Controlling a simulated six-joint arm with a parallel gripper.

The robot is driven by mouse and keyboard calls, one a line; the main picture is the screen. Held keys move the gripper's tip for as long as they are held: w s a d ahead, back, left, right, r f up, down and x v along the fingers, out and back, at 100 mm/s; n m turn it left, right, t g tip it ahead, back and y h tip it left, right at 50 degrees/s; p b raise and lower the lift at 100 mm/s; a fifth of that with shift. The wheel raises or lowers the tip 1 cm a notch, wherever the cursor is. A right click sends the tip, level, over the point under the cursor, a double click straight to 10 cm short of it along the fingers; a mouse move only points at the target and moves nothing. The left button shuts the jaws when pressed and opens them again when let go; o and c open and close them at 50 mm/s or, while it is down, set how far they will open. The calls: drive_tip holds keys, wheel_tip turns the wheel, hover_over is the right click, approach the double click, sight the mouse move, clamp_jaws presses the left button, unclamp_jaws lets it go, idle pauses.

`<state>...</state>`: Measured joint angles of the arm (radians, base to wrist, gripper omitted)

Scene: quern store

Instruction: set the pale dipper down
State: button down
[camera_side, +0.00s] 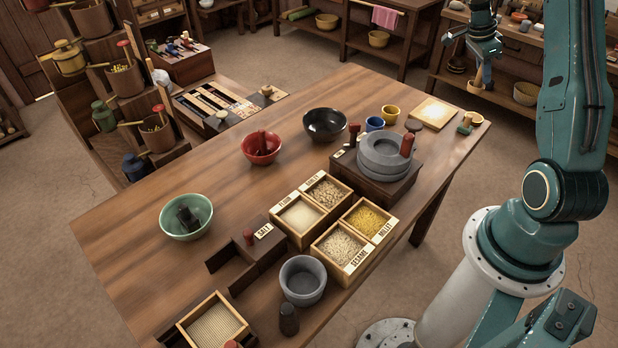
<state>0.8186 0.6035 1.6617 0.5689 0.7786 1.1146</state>
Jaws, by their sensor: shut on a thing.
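My gripper (484,52) is at the upper right, above the far end of the table and in front of the back shelves. It is shut on a small pale thing, which I take to be the pale dipper (479,77). The dipper hangs below the jaws, in the air, with no surface touching it that I can make out. It is small and partly hidden by the gripper, so its full shape is unclear.
The wooden table (240,200) holds a green bowl (170,222), a red bowl (248,153), a black bowl (318,135), a stone quern (372,172), labelled grain boxes (331,226) and a grey mortar (294,291). Its left middle is bare. A pale board (434,111) lies far right.

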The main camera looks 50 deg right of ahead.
wheel_tip(320, 180, down, 14)
idle(0.4)
drive_tip(key=shift+f, duration=0.15)
drive_tip(key=shift+f, duration=2.05)
drive_tip(key=shift+f, duration=0.15)
drive_tip(key=c, duration=1.4)
unclamp_jaws()
drive_tip(key=shift+o, duration=0.2)
drive_tip(key=v, duration=1.2)
